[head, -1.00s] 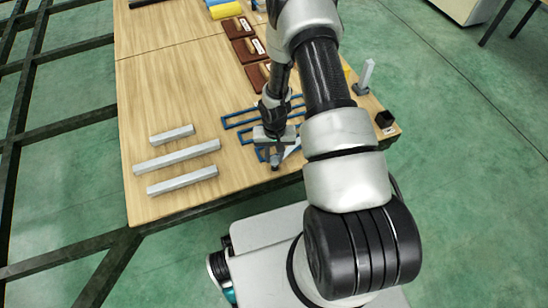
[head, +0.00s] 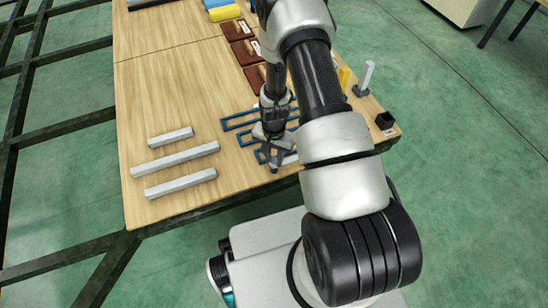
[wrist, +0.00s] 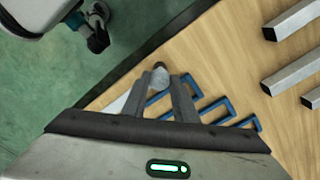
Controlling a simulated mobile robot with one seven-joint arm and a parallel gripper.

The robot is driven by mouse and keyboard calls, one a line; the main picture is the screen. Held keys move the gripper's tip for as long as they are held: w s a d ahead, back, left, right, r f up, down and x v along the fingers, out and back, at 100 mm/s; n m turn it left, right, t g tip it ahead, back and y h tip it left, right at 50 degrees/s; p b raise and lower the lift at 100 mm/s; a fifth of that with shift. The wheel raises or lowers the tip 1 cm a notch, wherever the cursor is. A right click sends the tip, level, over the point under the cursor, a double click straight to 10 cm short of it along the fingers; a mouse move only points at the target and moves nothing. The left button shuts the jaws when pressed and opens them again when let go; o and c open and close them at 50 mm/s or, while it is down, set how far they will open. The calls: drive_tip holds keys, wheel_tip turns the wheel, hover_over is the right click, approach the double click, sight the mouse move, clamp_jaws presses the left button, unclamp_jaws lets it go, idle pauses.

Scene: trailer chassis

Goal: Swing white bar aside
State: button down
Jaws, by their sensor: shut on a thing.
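My gripper (head: 274,166) is low over the front edge of the wooden table, pointing down. In the wrist view its two fingers (wrist: 165,84) are closed around a pale grey-white piece (wrist: 160,77), of which only a rounded end shows between the tips. A white bar part (head: 290,160) shows just right of the fingers in the head view, and a pale strip (wrist: 122,103) shows left of them in the wrist view. I cannot tell how far the held piece extends, as the gripper hides it. Blue slotted frames (head: 240,120) lie flat under and behind the gripper.
Three loose light-grey bars (head: 176,158) lie on the table to the left. An upright white post (head: 367,76) and a black block (head: 385,120) stand at the right edge. The table's left middle is clear.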

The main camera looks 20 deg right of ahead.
drive_tip(key=c, duration=1.4)
unclamp_jaws()
wheel_tip(320, 180, up, 18)
drive_tip(key=p, duration=0.4)
drive_tip(key=shift+f, duration=0.25)
